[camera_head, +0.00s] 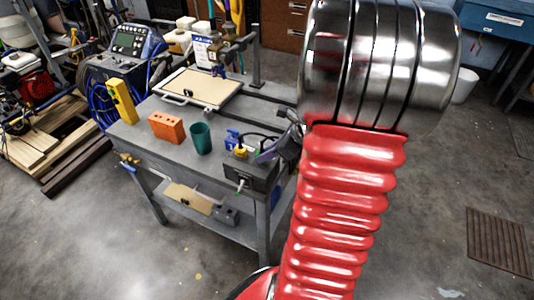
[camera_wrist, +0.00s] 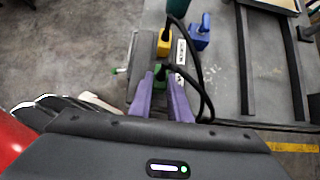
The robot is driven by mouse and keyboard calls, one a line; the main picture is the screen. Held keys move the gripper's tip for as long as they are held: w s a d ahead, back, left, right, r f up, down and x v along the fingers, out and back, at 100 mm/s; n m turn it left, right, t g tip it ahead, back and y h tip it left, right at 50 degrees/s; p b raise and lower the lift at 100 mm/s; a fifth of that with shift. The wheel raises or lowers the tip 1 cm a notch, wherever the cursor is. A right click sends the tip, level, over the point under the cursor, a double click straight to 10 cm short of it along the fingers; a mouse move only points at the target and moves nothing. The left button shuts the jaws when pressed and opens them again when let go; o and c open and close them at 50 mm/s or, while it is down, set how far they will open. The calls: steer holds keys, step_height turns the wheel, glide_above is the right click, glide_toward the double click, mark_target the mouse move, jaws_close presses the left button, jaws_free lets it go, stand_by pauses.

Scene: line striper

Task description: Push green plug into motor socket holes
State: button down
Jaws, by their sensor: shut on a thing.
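My gripper (camera_wrist: 161,84) has two purple fingers, shut on the green plug (camera_wrist: 161,72). A black cable runs from the plug. The plug is over the dark motor box (camera_wrist: 142,60), close behind the yellow plug (camera_wrist: 164,42). The plug's lower end and the holes under it are hidden, so I cannot tell whether it is in them. In the head view my gripper (camera_head: 268,153) is at the right side of the motor box (camera_head: 252,178), where the yellow plug (camera_head: 241,151) stands on top. The green plug is hardly visible there.
A blue plug (camera_wrist: 199,36) stands on the grey bench just beyond the box; it also shows in the head view (camera_head: 232,138). A green cup (camera_head: 201,138), an orange block (camera_head: 166,127) and a yellow block (camera_head: 122,102) stand left. A board (camera_head: 205,85) lies behind.

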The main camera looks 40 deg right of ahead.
steer(key=shift+f, duration=0.55)
stand_by(0.4)
steer(key=c, duration=1.3)
jaws_free()
steer(key=shift+o, duration=0.2)
steer(key=v, duration=0.7)
stand_by(0.8)
